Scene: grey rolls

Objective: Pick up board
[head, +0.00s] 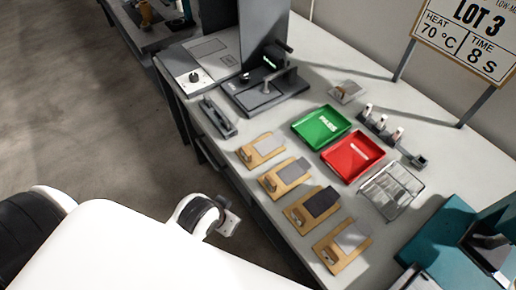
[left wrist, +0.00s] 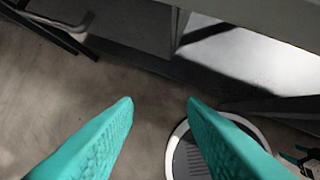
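Several tan wooden boards lie in a row along the front edge of the grey table in the head view, each with a grey or dark sheet on it. They are the farthest board (head: 248,156), the second board (head: 271,186), the third board (head: 294,217) with a darker sheet, and the nearest board (head: 330,258). In the left wrist view, the two teal fingers of my left gripper (left wrist: 160,105) are wide apart with nothing between them. It points at the floor beside a table edge, and no board shows there.
The grey table (head: 290,117) also bears a green tray (head: 320,127), a red tray (head: 352,157), a wire rack (head: 391,190), a dark press (head: 265,90) and a teal machine (head: 447,245). A sign (head: 470,38) stands behind. Floor (head: 80,110) is clear at left.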

